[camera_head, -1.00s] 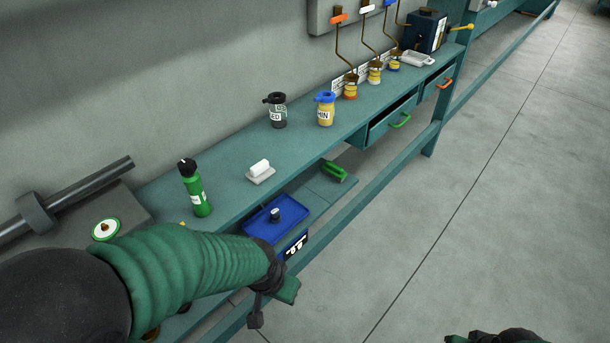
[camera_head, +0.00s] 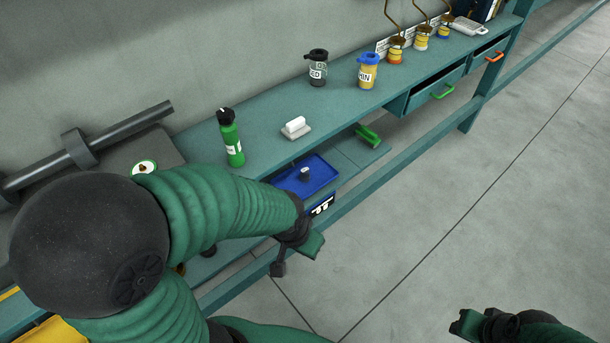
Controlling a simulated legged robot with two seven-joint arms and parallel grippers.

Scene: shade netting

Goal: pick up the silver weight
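No object is clearly identifiable as the silver weight. A small dark piece with a pale top (camera_head: 305,174) stands in the blue tray (camera_head: 322,178) on the lower level of the bench; its metal is too small to make out. My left gripper (camera_head: 298,254) hangs in front of the bench's front rail, below and nearer than the blue tray. Its fingers are seen from behind, with nothing visibly held. My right gripper (camera_head: 464,321) is at the bottom right, over the open floor and away from the bench. Its finger opening is unclear.
The bench top (camera_head: 265,135) carries a green bottle (camera_head: 231,140), a white block on a plate (camera_head: 296,128), a black-lidded jar (camera_head: 317,68) and a blue-lidded jar (camera_head: 368,71). A green-handled drawer (camera_head: 425,92) is at right. The front rail (camera_head: 370,185) runs before the lower shelf.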

